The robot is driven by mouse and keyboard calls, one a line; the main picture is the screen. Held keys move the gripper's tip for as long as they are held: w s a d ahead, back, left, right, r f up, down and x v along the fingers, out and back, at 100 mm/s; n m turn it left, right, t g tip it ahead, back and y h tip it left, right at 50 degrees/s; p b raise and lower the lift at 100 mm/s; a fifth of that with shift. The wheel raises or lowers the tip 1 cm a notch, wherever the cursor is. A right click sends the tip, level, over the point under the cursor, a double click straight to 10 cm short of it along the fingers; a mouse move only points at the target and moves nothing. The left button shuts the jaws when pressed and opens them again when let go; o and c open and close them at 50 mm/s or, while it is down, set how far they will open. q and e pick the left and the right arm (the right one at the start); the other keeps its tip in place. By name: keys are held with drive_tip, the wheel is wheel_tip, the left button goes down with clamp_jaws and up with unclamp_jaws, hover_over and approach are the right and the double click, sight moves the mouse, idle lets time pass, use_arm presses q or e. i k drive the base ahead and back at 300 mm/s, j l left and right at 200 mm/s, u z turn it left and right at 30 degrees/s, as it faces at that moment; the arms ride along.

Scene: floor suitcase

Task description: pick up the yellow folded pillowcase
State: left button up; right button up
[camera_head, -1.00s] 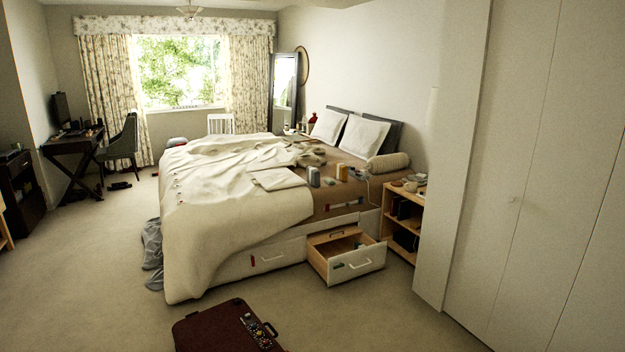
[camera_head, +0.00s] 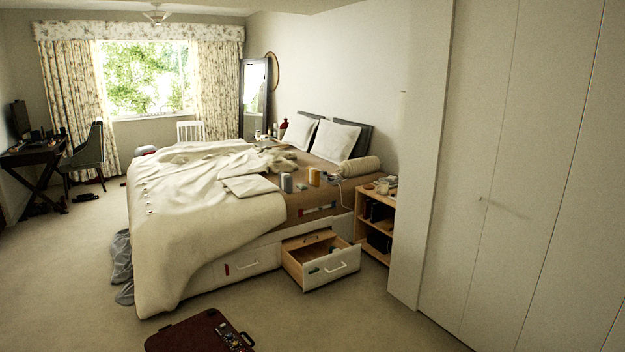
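I cannot pick out a yellow folded pillowcase for certain. A pale cream folded cloth (camera_head: 248,186) lies flat on the bed (camera_head: 190,248), near its middle; I cannot tell whether it is a pillowcase. A small upright yellow item (camera_head: 313,177) stands on the bed beside a grey one (camera_head: 287,183). Neither of my grippers is in view.
An open drawer (camera_head: 331,270) sticks out from the bed's near side. A dark red suitcase (camera_head: 185,335) lies on the floor at the bottom edge, partly cut off. A wooden bedside shelf (camera_head: 376,222) and white wardrobe doors (camera_head: 500,200) stand right.

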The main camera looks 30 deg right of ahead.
sight(314, 174)
drive_tip(key=i+l+z, duration=0.35)
drive_tip(key=l+z, duration=0.15)
drive_tip(key=i+l+z, duration=0.65)
drive_tip(key=i+z, duration=0.8)
drive_tip(key=i+u, duration=0.25)
drive_tip(key=i, duration=0.3)
drive_tip(key=i+l+u, duration=0.25)
drive_tip(key=i, duration=0.3)
drive_tip(key=i+j+u, duration=0.2)
drive_tip(key=i+u, duration=0.8)
drive_tip(key=i+l+u, duration=0.1)
drive_tip(key=i+u, duration=0.4)
drive_tip(key=k, duration=0.05)
